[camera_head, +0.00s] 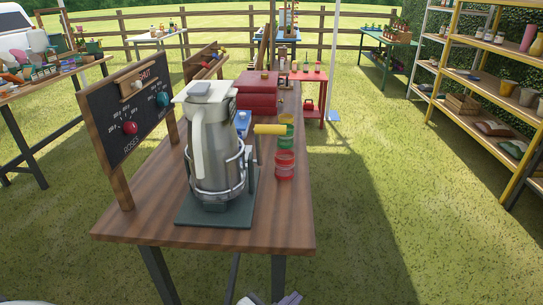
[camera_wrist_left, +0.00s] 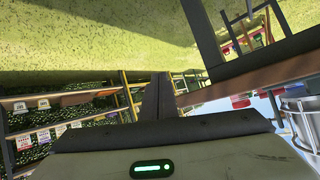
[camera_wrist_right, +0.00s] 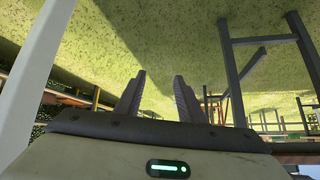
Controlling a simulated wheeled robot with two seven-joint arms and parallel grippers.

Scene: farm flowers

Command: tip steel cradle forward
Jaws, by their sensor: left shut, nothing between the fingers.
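The steel cradle (camera_head: 243,178) is a wire frame around a large steel jug (camera_head: 212,150) with a pale handle and lid. It stands upright on a dark green base (camera_head: 240,215) at the near end of the wooden table. A yellow grip (camera_head: 270,129) sticks out to its right. My left gripper (camera_head: 290,298) shows only in part at the bottom edge, in front of and below the table, apart from the cradle. In the left wrist view its fingers (camera_wrist_left: 160,95) are together and empty. My right gripper (camera_wrist_right: 157,95) has its fingers apart, with nothing between them.
Red and green jars (camera_head: 285,165) stand right of the cradle. A black board (camera_head: 130,112) with colored knobs stands at the table's left edge. Red boxes (camera_head: 257,92) lie behind. Open grass (camera_head: 370,220) lies to the right, before yellow shelves (camera_head: 480,110).

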